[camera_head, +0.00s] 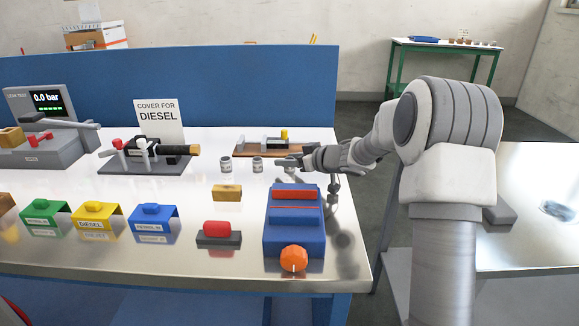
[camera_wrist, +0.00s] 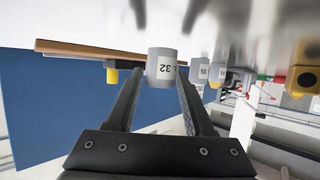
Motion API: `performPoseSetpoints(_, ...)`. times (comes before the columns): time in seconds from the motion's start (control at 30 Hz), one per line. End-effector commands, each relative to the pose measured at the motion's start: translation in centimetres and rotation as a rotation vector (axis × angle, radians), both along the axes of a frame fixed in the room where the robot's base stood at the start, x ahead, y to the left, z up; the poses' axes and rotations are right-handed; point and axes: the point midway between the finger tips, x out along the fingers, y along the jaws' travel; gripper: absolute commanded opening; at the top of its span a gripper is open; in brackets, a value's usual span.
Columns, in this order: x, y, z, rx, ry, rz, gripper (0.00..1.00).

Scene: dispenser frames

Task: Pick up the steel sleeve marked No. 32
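The steel sleeve marked 32 (camera_wrist: 162,66) stands on the bench, its label upside down in the wrist view. It shows between and just ahead of the tips of my gripper (camera_wrist: 160,82), which is open with a finger on each side. I cannot tell whether either finger touches it. In the head view my gripper (camera_head: 286,163) reaches in low from the right, and the marked sleeve is mostly hidden there. Two similar sleeves, a nearer one (camera_head: 257,164) and a farther one (camera_head: 226,165), stand left of my gripper.
A wooden board with parts (camera_head: 245,150) lies just behind my gripper. A blue box with red bars (camera_head: 294,232) and a brass block (camera_head: 227,192) are in front. A black clamp fixture (camera_head: 150,160) stands farther left, before a blue back panel (camera_head: 230,90).

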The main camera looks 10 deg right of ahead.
Motion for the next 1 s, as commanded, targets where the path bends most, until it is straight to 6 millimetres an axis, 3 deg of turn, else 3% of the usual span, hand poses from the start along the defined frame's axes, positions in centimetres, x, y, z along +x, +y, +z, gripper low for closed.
performPoseSetpoints(0.03,0.0,0.0,0.0,0.000,0.000,0.000,0.42)
performPoseSetpoints(0.27,0.0,0.0,0.0,0.000,0.000,0.000,0.01)
performPoseSetpoints(0.67,0.0,0.0,0.5,0.000,-0.001,0.000,0.00)
performPoseSetpoints(0.93,0.0,0.0,5.0,-0.002,-0.003,0.000,0.00)
performPoseSetpoints(1.0,-0.9,-1.7,5.7,-0.002,0.000,-0.006,0.00)
